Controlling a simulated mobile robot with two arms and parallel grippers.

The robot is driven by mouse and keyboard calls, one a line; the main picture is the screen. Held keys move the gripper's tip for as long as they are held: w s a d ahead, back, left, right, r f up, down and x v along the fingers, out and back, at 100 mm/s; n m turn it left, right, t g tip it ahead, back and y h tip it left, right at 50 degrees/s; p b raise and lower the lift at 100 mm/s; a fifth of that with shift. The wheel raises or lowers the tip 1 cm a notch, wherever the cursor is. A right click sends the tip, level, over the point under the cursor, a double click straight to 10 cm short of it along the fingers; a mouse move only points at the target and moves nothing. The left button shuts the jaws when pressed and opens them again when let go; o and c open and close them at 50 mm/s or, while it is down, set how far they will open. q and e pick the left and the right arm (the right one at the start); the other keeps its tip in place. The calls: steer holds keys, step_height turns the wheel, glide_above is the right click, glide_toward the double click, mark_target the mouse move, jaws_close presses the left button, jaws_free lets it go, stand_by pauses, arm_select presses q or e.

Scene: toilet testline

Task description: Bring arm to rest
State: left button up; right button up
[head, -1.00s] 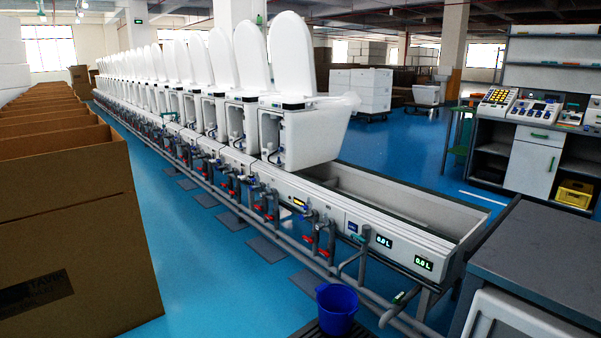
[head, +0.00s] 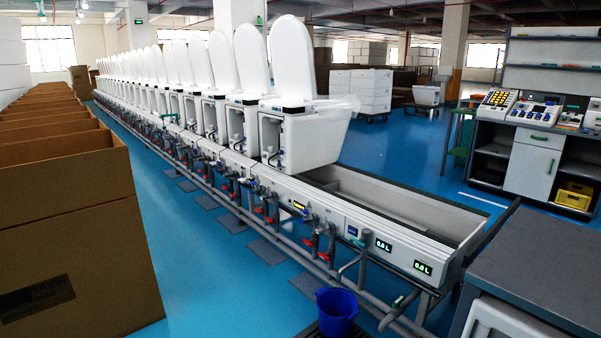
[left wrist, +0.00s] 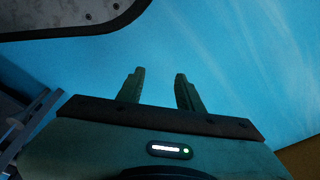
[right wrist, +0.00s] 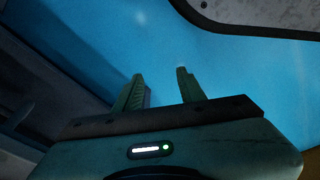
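Neither arm shows in the head view. My left gripper (left wrist: 160,92) is in the left wrist view, its two dark green fingers apart with nothing between them. Blue floor (left wrist: 225,65) lies beyond the fingertips. My right gripper (right wrist: 159,88) is in the right wrist view, its fingers also apart and empty. Blue floor (right wrist: 120,40) lies beyond its fingertips too. Neither gripper touches any object that I can see.
A row of white toilets (head: 312,135) stands on a long test bench (head: 400,262). Cardboard boxes (head: 75,230) line the left side. A blue bucket (head: 337,310) and a grey-topped cabinet (head: 545,260) are near the front. A control desk (head: 535,150) stands at right. Blue floor is clear between.

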arm_select(q)
steer(key=s+a+f+g+p, duration=0.1)
steer(key=s+a+p, duration=0.2)
steer(key=s+p, duration=1)
steer(key=s, duration=0.3)
steer(key=shift+s+f, duration=0.2)
steer(key=shift+s, duration=0.15)
arm_select(e)
steer(key=s+d+f+g, duration=0.1)
steer(key=s+d, duration=0.2)
steer(key=s, duration=1.4)
steer(key=shift+f, duration=0.2)
